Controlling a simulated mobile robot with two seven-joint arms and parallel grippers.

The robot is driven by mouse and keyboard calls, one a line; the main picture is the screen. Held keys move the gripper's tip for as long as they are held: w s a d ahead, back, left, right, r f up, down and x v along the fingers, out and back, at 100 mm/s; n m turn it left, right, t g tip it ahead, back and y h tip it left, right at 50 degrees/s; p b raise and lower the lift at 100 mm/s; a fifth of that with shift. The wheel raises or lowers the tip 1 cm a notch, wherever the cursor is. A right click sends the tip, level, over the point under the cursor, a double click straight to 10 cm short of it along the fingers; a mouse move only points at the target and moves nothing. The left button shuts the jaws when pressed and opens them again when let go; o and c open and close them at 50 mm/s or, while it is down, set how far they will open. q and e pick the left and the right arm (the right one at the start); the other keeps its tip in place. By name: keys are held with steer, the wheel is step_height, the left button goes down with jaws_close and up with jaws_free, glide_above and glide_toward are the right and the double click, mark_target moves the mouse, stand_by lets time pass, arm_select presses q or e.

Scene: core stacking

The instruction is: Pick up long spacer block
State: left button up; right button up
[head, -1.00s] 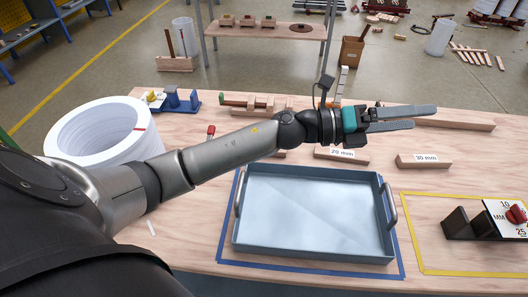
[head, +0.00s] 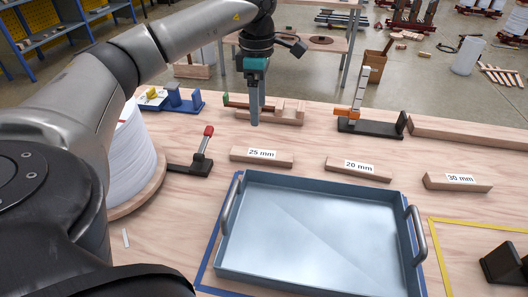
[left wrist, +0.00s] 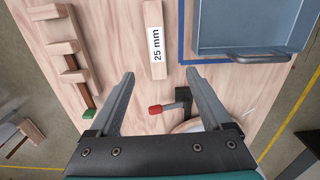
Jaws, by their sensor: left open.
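Wooden blocks lie on the table labelled 25 mm (head: 240,154), 20 mm (head: 335,164) and 30 mm (head: 440,180); no label reads "long". A longer unlabelled wooden bar (head: 470,135) lies at the back right. My left gripper (head: 254,118) points down over the back of the table, in front of a wooden fixture. In the left wrist view, my open left gripper (left wrist: 160,73) has nothing between its fingers. The near end of the 25 mm block (left wrist: 154,15) shows between and beyond its fingertips, apart from them. My right gripper is out of view.
A blue-grey tray (head: 320,281) with raised handles fills the table front. A red-knobbed clamp (head: 205,143), the wooden fixture (head: 290,117) and an upright gauge stand (head: 372,128) rise nearby. A white roll (head: 130,155) stands at left.

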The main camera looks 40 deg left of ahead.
arm_select(q)
steer(key=b, duration=0.3)
glide_above(262, 153)
steer(key=s, duration=0.1)
step_height(262, 153, down, 8)
steer(key=shift+f, duration=0.15)
steer(key=shift+w+f+b, duration=0.15)
steer(key=shift+f+b, duration=0.15)
steer(key=shift+f, duration=0.55)
steer(key=shift+w+f+b, duration=0.1)
steer(key=shift+f+b, duration=0.15)
steer(key=shift+f, duration=0.55)
steer(key=shift+w+f+b, duration=0.15)
steer(key=shift+f+b, duration=0.2)
steer(key=shift+f, duration=0.3)
steer(key=shift+f+b, duration=0.35)
steer(key=shift+f, duration=0.65)
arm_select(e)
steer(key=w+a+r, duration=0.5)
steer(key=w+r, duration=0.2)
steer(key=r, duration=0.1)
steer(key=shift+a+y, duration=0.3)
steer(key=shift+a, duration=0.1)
arm_select(q)
jaws_close()
